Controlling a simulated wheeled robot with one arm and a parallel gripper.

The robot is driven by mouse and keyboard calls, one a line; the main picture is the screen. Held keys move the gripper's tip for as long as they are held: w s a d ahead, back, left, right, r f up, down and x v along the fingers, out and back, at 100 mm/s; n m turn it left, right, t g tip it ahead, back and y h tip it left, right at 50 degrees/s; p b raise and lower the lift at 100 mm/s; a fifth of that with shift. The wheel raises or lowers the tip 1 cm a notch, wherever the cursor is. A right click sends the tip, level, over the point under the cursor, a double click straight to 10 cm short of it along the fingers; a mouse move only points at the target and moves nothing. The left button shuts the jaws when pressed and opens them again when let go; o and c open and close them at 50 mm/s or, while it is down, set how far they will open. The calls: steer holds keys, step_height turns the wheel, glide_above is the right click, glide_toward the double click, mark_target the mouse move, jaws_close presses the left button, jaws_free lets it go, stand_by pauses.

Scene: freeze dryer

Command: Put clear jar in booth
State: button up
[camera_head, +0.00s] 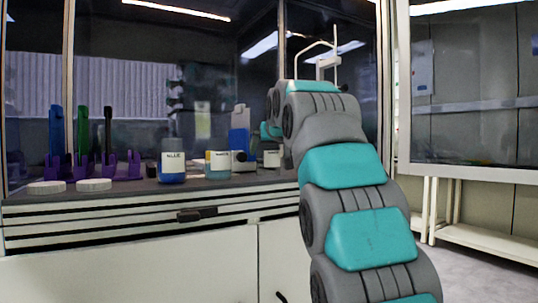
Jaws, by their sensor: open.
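Several labelled jars stand upright on the booth's worktop. One holds blue liquid (172,162); beside it is a see-through jar (218,165) with a pale label and a bluish lower part. Another jar (271,157) with a white label stands farther right, close to my arm. I cannot tell for sure which one is the clear jar. My arm rises at the right and bends over toward the worktop. What seems to be my gripper (242,158) is small and dark, open, near the jars' right side. Its fingertips are hard to make out. The glass-walled booth (135,70) surrounds the worktop.
Purple racks (122,166) with blue, green and black upright items stand at the left. Two white round lids (93,185) lie at the front edge. A blue upright item (239,128) stands behind the jars. An open glass panel (470,85) is at the right.

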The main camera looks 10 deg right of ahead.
steer(key=v, duration=0.8)
steer(key=shift+s+r, duration=0.2)
steer(key=shift+s, duration=0.1)
steer(key=s+f+g, duration=0.3)
steer(key=s+f, duration=0.2)
steer(key=f, duration=0.5)
steer(key=s+f+g, duration=0.3)
steer(key=s+f, duration=0.2)
steer(key=f, duration=0.6)
steer(key=s+f+g, duration=0.2)
steer(key=s+f, duration=0.3)
steer(key=f, duration=0.5)
steer(key=s+f+g, duration=0.3)
steer(key=s+f, duration=0.8)
steer(key=s, duration=0.3)
steer(key=s+f+g, duration=0.4)
steer(key=s+f, duration=0.7)
steer(key=s, duration=0.3)
steer(key=shift+s+d+f, duration=0.2)
steer(key=shift+s+f, duration=0.05)
steer(key=shift+f, duration=0.1)
